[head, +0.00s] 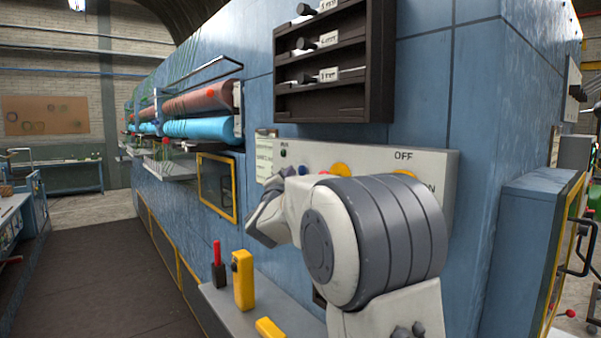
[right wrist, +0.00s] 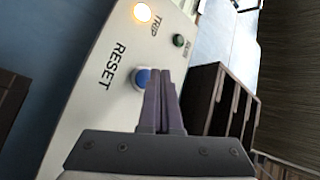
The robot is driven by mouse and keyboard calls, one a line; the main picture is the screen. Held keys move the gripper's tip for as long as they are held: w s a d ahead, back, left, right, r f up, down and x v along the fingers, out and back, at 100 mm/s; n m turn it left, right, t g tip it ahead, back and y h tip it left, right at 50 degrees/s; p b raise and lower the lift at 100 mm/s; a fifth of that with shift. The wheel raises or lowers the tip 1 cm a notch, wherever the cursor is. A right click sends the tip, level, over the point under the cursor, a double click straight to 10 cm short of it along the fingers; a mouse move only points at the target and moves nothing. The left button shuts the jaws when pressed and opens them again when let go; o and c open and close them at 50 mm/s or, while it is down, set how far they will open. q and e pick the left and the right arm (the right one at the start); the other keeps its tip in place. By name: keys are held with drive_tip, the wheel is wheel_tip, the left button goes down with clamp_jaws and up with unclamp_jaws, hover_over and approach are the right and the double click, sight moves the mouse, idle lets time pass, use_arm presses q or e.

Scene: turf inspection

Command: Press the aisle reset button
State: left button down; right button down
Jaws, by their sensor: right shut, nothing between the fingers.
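The blue reset button (right wrist: 142,78) sits on a pale control panel (right wrist: 75,125), beside the printed word RESET. In the head view, a small blue spot of the button (head: 303,170) shows on the panel (head: 440,165), just above my right wrist. My right gripper (right wrist: 164,74) is shut and empty. Its fingertips are at the button and cover its right edge in the wrist view; I cannot tell whether they touch it. In the head view my right gripper (head: 286,176) is partly hidden by its own arm. My left gripper is out of view.
A lit amber TRIP lamp (right wrist: 141,12) and a small green lamp (right wrist: 179,41) are close to the button. A dark tool rack (head: 335,65) juts out above the panel. A grey ledge (head: 225,300) with a yellow object (head: 243,280) lies below.

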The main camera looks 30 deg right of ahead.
idle(0.4)
drive_tip(key=shift+d+b, duration=0.3)
drive_tip(key=shift+d, duration=0.15)
drive_tip(key=shift+d, duration=0.55)
idle(0.6)
drive_tip(key=shift+a, duration=0.2)
drive_tip(key=shift+a+b, duration=0.3)
drive_tip(key=shift+a, duration=0.45)
drive_tip(key=shift+s+a, duration=0.15)
drive_tip(key=shift+a, duration=1.1)
drive_tip(key=shift+s+a, duration=0.1)
drive_tip(key=shift+a, duration=1.15)
